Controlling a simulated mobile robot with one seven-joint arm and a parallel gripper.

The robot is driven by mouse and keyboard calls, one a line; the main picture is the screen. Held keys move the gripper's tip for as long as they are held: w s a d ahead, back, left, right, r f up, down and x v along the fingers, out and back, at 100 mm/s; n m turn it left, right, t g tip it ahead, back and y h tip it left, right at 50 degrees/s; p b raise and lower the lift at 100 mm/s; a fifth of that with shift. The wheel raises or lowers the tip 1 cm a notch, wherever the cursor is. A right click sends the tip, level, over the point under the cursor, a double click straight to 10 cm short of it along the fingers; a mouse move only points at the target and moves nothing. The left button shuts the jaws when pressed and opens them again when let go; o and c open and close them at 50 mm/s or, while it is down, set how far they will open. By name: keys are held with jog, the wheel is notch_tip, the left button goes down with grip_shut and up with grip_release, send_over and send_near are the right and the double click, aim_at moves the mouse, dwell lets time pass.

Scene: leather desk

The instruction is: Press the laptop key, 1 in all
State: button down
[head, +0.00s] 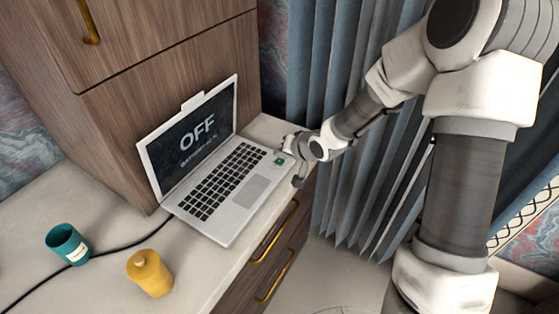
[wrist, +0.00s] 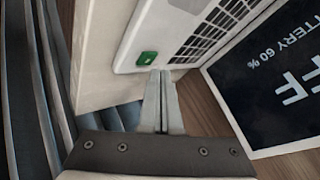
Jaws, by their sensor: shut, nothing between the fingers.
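An open silver laptop (head: 230,225) stands on the desk, its screen (head: 195,136) reading "OFF" with a smaller battery line below. In the wrist view the battery line reads "BATTERY 60 %". A green key (head: 279,161) sits at the right end of the keyboard deck, near the corner; it also shows in the wrist view (wrist: 146,58). My gripper (head: 297,178) is at the laptop's right edge, beside the green key. In the wrist view its shut fingertips (wrist: 160,73) are empty and appear just beside the key; I cannot tell if they touch the laptop.
A black cable (head: 120,248) runs from the laptop. A wooden cabinet (head: 150,75) rises behind the laptop, and blue curtains (head: 335,70) hang to the right.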

aim_at(281, 164)
jog(key=shift+f, duration=0.1)
dwell(0.5)
jog(key=shift+f, duration=0.35)
jog(key=shift+f+b, duration=0.4)
jog(key=shift+b, duration=0.05)
dwell(0.4)
jog(key=shift+r, duration=0.15)
jog(key=shift+r+p, duration=0.7)
jog(key=shift+p, duration=0.2)
notch_tip(281, 164, up, 5)
jog(key=p, duration=0.5)
dwell(0.5)
